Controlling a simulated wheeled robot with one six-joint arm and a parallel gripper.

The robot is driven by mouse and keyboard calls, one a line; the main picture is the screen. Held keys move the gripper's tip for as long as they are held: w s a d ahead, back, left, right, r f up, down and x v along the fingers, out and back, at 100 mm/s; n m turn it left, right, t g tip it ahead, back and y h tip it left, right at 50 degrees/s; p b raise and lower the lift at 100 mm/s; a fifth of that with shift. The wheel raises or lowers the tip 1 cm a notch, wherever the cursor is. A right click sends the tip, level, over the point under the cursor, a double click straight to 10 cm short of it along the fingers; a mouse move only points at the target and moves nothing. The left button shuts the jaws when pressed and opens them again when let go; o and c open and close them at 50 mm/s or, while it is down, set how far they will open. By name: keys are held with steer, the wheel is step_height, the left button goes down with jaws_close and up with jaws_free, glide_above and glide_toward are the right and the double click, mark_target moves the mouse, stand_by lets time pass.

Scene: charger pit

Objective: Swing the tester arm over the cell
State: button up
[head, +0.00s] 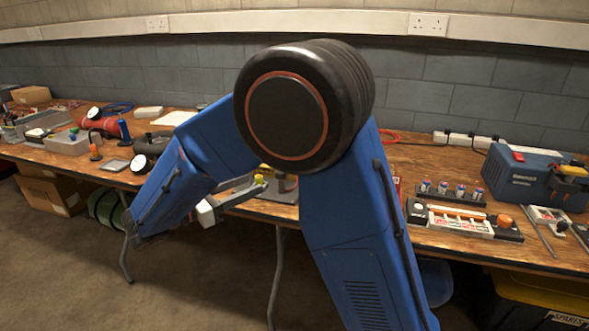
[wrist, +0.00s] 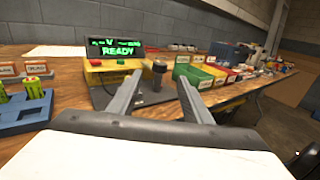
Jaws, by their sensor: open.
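The tester shows in the wrist view with a lit green READY display (wrist: 115,47), a yellow block (wrist: 108,65) with red buttons, and a dark base plate (wrist: 103,98). My gripper (wrist: 160,74) is open and empty. Its fingers appear either side of the knob; whether they touch it I cannot tell. In the head view, my gripper (head: 262,184) reaches the bench's front edge, beside a small yellow-green thing, perhaps a cell (head: 259,179). My arm hides most of the tester there.
A blue holder (wrist: 24,117) with green cells stands left in the wrist view. Green bins (wrist: 193,72) and other coloured bins stand right of the tester. In the head view, a blue machine (head: 525,175) and a row of cells (head: 450,190) are on the wooden bench (head: 430,155).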

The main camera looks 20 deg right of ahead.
steer(key=x, duration=1.6)
jaws_close()
